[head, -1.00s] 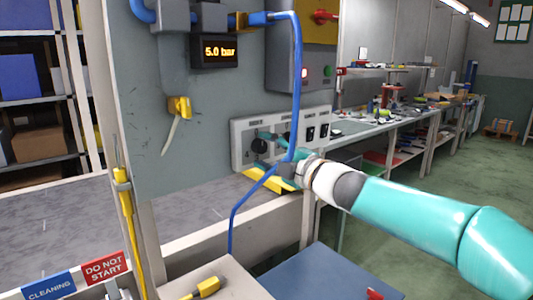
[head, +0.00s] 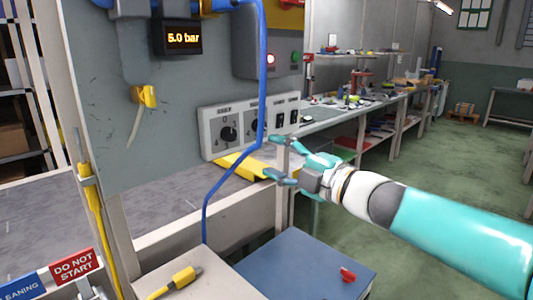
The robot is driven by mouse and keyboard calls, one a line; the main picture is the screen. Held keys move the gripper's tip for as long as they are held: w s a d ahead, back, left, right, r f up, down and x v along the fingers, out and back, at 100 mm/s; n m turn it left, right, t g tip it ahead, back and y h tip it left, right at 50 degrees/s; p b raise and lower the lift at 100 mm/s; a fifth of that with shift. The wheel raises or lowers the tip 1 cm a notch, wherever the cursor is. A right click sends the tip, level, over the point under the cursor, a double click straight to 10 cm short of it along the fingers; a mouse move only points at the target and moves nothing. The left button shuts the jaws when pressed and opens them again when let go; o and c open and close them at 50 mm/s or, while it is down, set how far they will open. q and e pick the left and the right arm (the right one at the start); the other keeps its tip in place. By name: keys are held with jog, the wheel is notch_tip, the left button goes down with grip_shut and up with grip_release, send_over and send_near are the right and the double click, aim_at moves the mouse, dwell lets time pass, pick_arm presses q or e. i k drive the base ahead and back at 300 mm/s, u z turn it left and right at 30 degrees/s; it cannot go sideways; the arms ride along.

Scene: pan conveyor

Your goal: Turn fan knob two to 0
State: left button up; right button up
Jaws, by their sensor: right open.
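The left knob (head: 229,133) is in clear view. The right knob (head: 256,127) is partly hidden by a blue hose (head: 262,75). Labels above the knobs and the scale marks are too small to read. My right gripper (head: 271,157) is open and empty, in front of and below the panel's right part. Its teal fingers point left, apart from the knobs. My left gripper is out of view.
The blue hose hangs down close to the gripper's fingertips. A yellow piece (head: 235,165) lies below the panel. A blue-topped surface (head: 300,265) stands in front, with a red object (head: 347,274) on it.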

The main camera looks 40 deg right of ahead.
aim_at(254, 122)
jog(key=k, duration=1)
